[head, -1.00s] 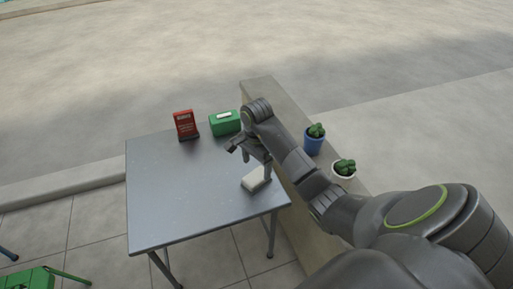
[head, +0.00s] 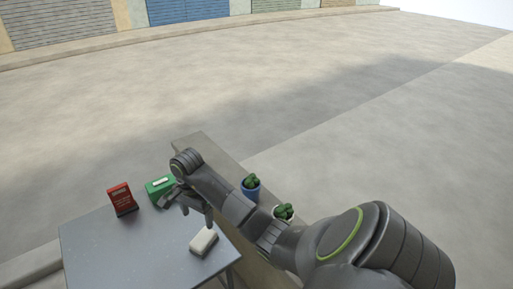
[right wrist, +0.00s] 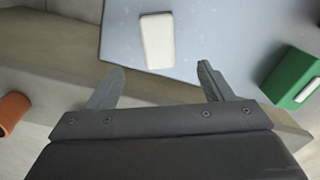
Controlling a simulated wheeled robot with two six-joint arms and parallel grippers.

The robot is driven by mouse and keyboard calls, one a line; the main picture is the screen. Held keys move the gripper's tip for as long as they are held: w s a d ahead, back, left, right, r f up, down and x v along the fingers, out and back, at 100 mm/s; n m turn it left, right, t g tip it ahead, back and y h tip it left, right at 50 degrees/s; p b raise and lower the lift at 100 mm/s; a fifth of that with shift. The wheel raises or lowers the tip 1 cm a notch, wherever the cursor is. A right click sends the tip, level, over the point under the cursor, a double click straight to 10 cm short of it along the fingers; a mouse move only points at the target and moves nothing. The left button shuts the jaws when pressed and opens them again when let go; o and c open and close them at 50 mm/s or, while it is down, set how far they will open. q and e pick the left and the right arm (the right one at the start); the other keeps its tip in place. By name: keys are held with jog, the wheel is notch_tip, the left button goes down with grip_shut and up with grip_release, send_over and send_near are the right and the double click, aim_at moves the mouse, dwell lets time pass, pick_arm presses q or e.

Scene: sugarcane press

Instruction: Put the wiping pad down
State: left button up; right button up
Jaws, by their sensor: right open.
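The wiping pad (head: 203,241) is a pale, cream block lying flat on the grey metal table (head: 120,250), near the table's right edge. It also shows in the right wrist view (right wrist: 157,41), lying beyond the fingertips and apart from them. My right gripper (head: 190,208) is above the table, behind the pad in the head view. In the right wrist view its two fingers (right wrist: 160,75) are spread wide with nothing between them. My left gripper is in no view.
A green box (head: 160,190) and a red sign (head: 122,198) stand at the table's back; the box also shows in the wrist view (right wrist: 293,80).

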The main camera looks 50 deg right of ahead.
jog(key=w+a+m+t+y, duration=0.1)
jog(key=a+m+t+y, duration=0.2)
jog(key=a+t+y, duration=0.75)
jog(key=a+r+m+y, duration=0.2)
jog(key=a+r+m, duration=0.4)
jog(key=r+m, duration=0.15)
jog(key=s+d+r+m+t+h, duration=0.25)
jog(key=d+m+t+h, duration=0.65)
jog(key=m, duration=0.9)
jog(key=s+d+f+m+g+h, duration=0.3)
jog(key=s+d+f+m+h, duration=0.15)
jog(key=f+m, duration=0.35)
jog(key=s+d+f+m+g+h, duration=0.3)
jog(key=d+f+m+h, duration=0.15)
jog(key=f+m, duration=0.4)
jog(key=s+f+m+g+y, duration=0.1)
jog(key=s+f+m+g, duration=0.65)
jog(key=s+f, duration=0.3)
jog(key=s+a+f+m+g+y, duration=0.2)
jog(key=s+a, duration=0.1)
jog(key=s, duration=0.4)
jog(key=s+a+f+m+g+y, duration=0.2)
jog(key=s+a+f+m+g, duration=0.1)
jog(key=s, duration=0.4)
jog(key=shift+s+a, duration=0.25)
jog(key=shift+a, duration=0.55)
